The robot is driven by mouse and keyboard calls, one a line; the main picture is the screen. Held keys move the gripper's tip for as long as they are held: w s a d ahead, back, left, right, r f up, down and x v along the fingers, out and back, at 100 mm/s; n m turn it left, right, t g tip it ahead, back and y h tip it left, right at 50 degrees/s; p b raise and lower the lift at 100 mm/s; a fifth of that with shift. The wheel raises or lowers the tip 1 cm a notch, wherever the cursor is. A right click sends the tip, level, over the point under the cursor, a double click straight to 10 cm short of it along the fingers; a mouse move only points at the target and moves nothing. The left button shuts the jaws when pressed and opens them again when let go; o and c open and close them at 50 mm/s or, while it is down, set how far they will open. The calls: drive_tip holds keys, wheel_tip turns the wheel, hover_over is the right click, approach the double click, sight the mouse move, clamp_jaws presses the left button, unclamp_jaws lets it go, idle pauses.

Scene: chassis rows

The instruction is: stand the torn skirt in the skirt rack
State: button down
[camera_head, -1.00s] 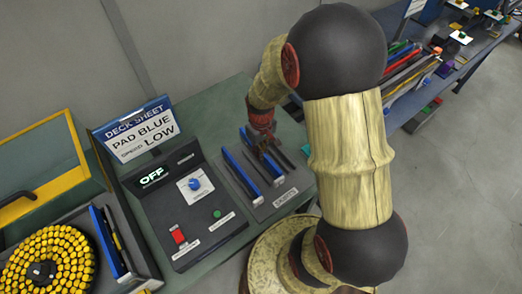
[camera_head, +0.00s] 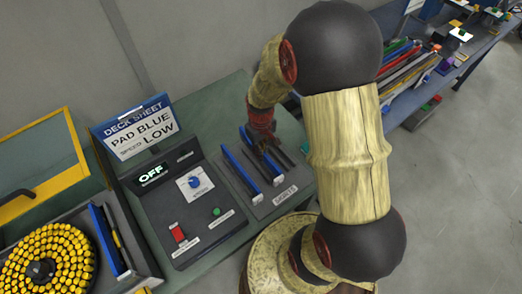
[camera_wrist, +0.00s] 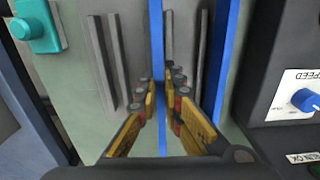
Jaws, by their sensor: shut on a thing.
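My gripper (camera_head: 264,146) is low over the skirt rack (camera_head: 284,196), a dark grey holder labelled SKIRTS. In the wrist view, the yellow fingers of my gripper (camera_wrist: 160,112) are closed on a thin blue strip, a skirt (camera_wrist: 157,40), which stands on edge between them. It lies among the dark upright bars of the rack (camera_wrist: 101,60). A second blue skirt (camera_wrist: 221,75) stands to its right, apart from the fingers; it also shows left of my gripper in the head view (camera_head: 241,172). No tear is visible, and the held skirt's lower edge is hidden.
The control box (camera_head: 187,205) with an OFF display, blue knob, red switch and green button stands close left of the rack. A DECK SHEET sign (camera_head: 138,132) rises behind it. A round tray of yellow pieces (camera_head: 45,262) is at far left. A teal object (camera_wrist: 38,25) shows in the wrist view.

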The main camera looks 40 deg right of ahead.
drive_tip(key=shift+f+b, duration=1.3)
drive_tip(key=shift+f, duration=0.85)
idle(0.4)
drive_tip(key=c, duration=1.8)
unclamp_jaws()
drive_tip(key=shift+c, duration=0.2)
wheel_tip(320, 180, up, 12)
drive_tip(key=s+a+r+t, duration=0.2)
drive_tip(key=s+a+r, duration=0.4)
drive_tip(key=r, duration=0.4)
drive_tip(key=s+a+r+t, duration=0.3)
drive_tip(key=s+a+r, duration=0.3)
drive_tip(key=r, duration=0.4)
drive_tip(key=shift+t, duration=0.3)
